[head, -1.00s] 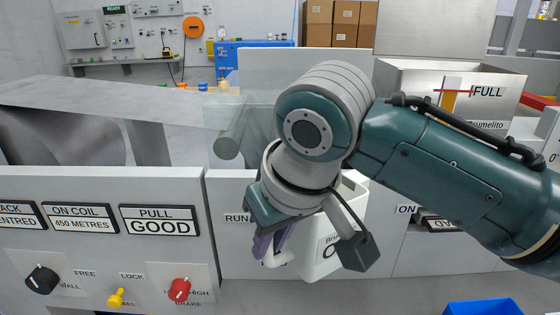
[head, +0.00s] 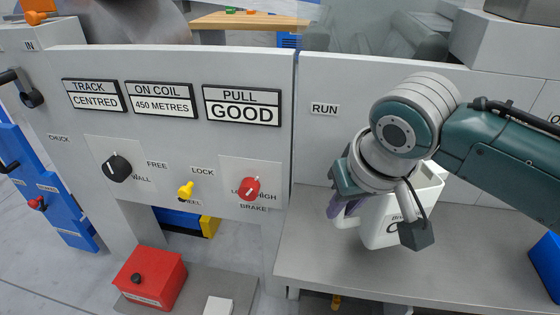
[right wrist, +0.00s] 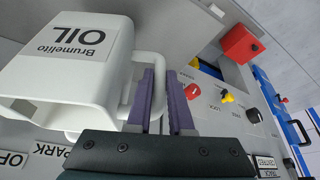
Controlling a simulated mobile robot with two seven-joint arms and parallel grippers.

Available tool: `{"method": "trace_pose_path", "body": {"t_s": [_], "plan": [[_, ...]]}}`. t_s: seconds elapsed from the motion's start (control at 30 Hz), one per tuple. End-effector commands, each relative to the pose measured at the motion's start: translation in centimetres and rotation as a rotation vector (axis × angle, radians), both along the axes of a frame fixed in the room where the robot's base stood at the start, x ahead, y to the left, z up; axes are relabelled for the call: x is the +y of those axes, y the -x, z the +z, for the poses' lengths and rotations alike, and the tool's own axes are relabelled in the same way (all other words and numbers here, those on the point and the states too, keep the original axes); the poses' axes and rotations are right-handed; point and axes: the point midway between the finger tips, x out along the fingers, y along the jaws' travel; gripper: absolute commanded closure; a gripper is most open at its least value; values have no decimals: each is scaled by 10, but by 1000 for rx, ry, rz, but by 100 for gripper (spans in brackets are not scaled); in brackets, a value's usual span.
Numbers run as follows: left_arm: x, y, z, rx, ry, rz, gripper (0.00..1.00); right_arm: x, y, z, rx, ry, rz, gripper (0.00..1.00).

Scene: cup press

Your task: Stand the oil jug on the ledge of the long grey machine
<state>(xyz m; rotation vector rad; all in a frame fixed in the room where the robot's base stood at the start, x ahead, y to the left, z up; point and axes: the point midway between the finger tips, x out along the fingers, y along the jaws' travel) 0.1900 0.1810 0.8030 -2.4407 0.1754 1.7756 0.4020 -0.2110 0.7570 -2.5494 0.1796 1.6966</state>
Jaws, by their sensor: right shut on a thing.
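The white oil jug (head: 378,232) is held by its handle in my right gripper (head: 341,207). In the right wrist view the jug (right wrist: 62,68), labelled "Brumelito OIL", lies left of the purple fingers (right wrist: 165,85), which close around its handle. The flat grey ledge (head: 330,262) of the long grey machine (head: 400,90) shows beneath the jug in the head view. The jug looks upright and overlaps the ledge in the picture. I cannot tell whether its base touches it. My wrist hides part of the jug. My left gripper is not in view.
The machine's panel with a black knob (head: 117,168), yellow knob (head: 185,190) and red knob (head: 249,188) stands left of the ledge. A red box (head: 150,278) sits low at left. A blue object (head: 546,262) is at the right edge. The ledge's front left is clear.

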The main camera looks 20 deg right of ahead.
Motion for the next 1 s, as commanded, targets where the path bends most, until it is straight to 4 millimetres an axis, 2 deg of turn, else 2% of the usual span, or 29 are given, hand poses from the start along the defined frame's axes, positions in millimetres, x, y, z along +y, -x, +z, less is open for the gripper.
{"method": "trace_pose_path", "body": {"t_s": [0.17,0.3,0.4,0.8,0.83,1.0], "plan": [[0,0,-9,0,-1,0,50,0,-1,-17,-2,2,1,100],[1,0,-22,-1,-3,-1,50,0,-1,-42,-1,1,1,100],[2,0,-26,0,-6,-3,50,0,-1,-52,-3,1,1,100],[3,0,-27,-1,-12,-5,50,0,-1,-55,-3,1,1,100],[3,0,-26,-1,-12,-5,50,0,0,-55,-2,0,0,78],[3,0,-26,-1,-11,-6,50,0,0,-55,-1,0,0,59]]}}
